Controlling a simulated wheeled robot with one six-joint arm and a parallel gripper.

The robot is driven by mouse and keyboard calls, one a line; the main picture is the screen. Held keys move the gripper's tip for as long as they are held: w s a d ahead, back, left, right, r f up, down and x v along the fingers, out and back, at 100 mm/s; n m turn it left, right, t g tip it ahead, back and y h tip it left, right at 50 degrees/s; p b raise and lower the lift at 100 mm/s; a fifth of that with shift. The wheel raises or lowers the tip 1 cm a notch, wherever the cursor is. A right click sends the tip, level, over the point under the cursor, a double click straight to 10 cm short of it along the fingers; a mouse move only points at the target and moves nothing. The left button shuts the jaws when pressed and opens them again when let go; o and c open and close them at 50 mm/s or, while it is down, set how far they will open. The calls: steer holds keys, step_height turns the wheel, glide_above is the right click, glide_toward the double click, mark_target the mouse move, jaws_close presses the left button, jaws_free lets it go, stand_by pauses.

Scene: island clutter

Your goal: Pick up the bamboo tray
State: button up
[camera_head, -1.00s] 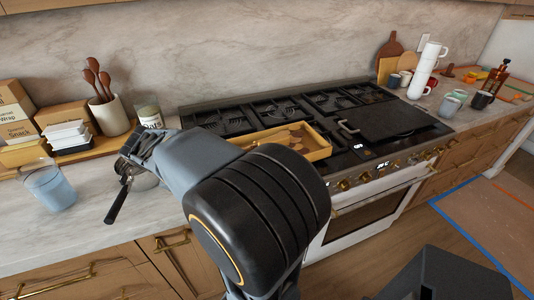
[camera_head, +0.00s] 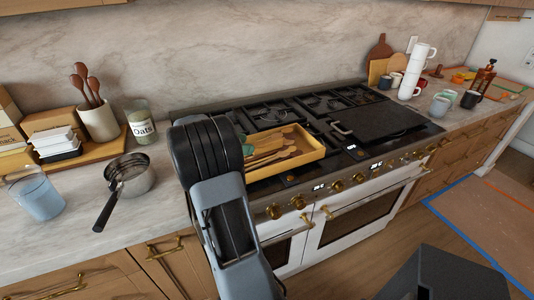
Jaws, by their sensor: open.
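The bamboo tray (camera_head: 290,166), a shallow yellow-brown box, sits on the front of the stove top. It holds several wooden utensils (camera_head: 270,150) and a green-ended one at its left. The black joint and grey link of my arm stand just left of the tray and cover part of the stove beside it. My gripper does not show; it is hidden behind the arm or out of the picture.
A black griddle (camera_head: 375,125) lies on the stove right of the tray. A steel saucepan (camera_head: 130,176), a blue cup (camera_head: 37,195) and an oats jar (camera_head: 141,125) stand on the left counter. A white cup stack (camera_head: 416,72) stands at the right.

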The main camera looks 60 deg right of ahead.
mark_target(259, 144)
steer(key=shift+p+x, duration=0.35)
steer(key=shift+x, duration=2.75)
steer(key=shift+w, duration=0.1)
jaws_close()
